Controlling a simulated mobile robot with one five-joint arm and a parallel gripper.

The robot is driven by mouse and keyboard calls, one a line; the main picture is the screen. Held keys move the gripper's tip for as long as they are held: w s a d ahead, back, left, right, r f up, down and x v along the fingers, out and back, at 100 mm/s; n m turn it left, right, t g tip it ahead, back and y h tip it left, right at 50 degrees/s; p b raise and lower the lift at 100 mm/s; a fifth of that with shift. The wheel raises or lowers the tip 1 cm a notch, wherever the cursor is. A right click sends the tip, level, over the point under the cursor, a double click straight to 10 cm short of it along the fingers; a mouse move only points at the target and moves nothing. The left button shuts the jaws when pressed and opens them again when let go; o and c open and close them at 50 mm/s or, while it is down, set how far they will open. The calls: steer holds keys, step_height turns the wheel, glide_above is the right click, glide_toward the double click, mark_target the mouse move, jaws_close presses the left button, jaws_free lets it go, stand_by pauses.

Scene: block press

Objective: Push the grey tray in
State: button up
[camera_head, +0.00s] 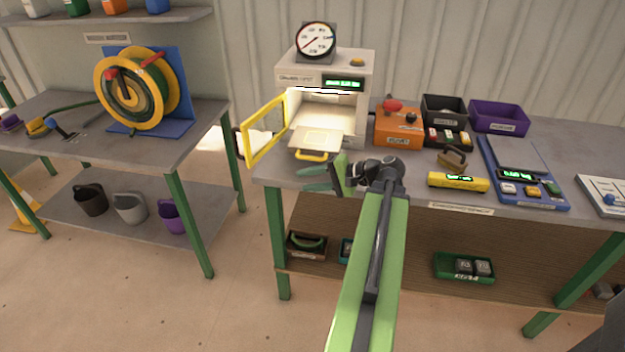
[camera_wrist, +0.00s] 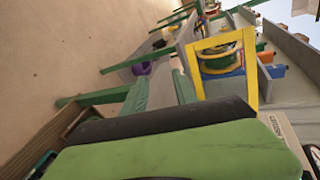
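The tray (camera_head: 316,138) sticks out of the front of the white press (camera_head: 358,72). It looks pale grey-beige, with a yellow handle (camera_head: 311,156) on its front edge. The press door (camera_head: 265,128), a yellow frame, stands swung open to the left; it also shows in the wrist view (camera_wrist: 251,70). My gripper (camera_head: 302,180) is just in front of and below the handle, at the table's front edge. Its two green fingers point left with a gap between them, and nothing shows in it. The wrist view shows neither the tray nor the handle.
An orange box (camera_head: 398,130), a black bin (camera_head: 444,108), a purple bin (camera_head: 497,117) and a yellow device (camera_head: 458,182) stand right of the press. A dial gauge (camera_head: 316,40) sits on top. A hose reel (camera_head: 140,88) stands on the left table, across a floor gap.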

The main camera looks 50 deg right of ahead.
mark_target(318, 159)
steer(key=s+d+r+m+t+h+b, duration=0.25)
steer(key=s+d+m+t, duration=0.2)
steer(key=s+d, duration=0.65)
steer(key=shift+n+h, duration=0.25)
steer(key=shift+n, duration=0.1)
steer(key=w+a, duration=0.1)
steer(key=w, duration=0.4)
steer(key=w+a+f+b, duration=0.1)
steer(key=w, duration=0.5)
steer(key=w+a+f, duration=0.1)
steer(key=w, duration=0.5)
steer(key=shift+w+a+b, duration=0.15)
steer(key=shift+w+b, duration=0.05)
steer(key=shift+b, duration=0.15)
jaws_close()
